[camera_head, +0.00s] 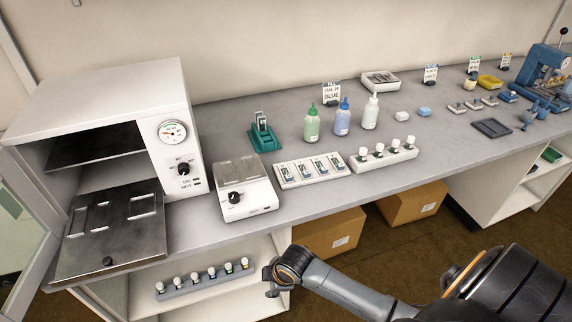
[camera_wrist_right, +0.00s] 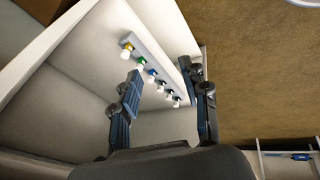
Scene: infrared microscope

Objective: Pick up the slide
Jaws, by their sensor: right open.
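A white tray (camera_head: 283,184) on the bench holds several slides (camera_head: 309,168) side by side. A green stand (camera_head: 264,140) behind it holds an upright dark and pale piece that may also be a slide; it is too small to tell. My right gripper (camera_head: 270,280) is below the bench's front edge, in front of the lower shelf and apart from the slides. In the right wrist view my right gripper (camera_wrist_right: 163,76) has its fingers spread with nothing between them. No slide shows in that view. My left gripper is not in view.
An open white oven (camera_head: 110,90) with metal shelves stands at left, beside a small hot plate (camera_head: 244,187). A vial rack (camera_head: 390,158) and bottles (camera_head: 341,120) stand right of it. Another vial rack (camera_head: 205,280) is on the lower shelf, also in the wrist view (camera_wrist_right: 155,55).

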